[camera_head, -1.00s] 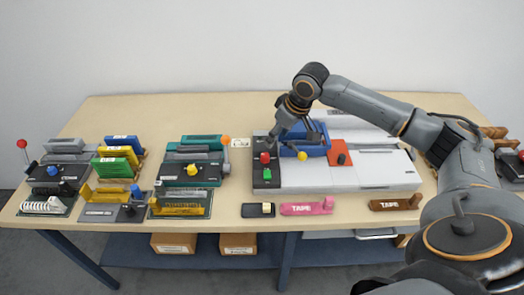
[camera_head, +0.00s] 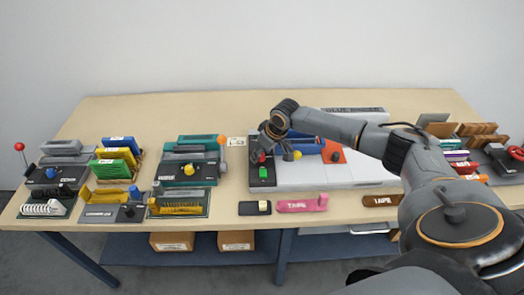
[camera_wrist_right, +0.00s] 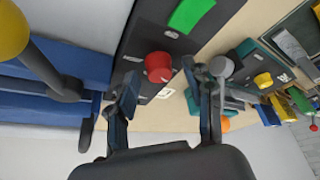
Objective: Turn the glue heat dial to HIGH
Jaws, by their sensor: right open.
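The glue binder (camera_head: 330,176) is a long pale machine with a dark control panel (camera_head: 262,184) at its left end. A red round knob (camera_wrist_right: 158,67) sits on that panel with small white marks around it; I take it as the heat dial, its lettering unreadable. A green switch (camera_head: 263,173) is in front of it. My right gripper (camera_head: 266,150) is open over the panel, largely hiding the knob in the head view. In the right wrist view, my open fingers (camera_wrist_right: 163,78) stand on either side of the red knob, with no clear contact. My left gripper is not in view.
A yellow-tipped lever (camera_head: 297,155) and blue clamp stand just right of my gripper. A teal machine (camera_head: 188,168) with an orange-tipped lever stands to the left. A pink tape block (camera_head: 302,204) and a small black box (camera_head: 254,208) lie along the front.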

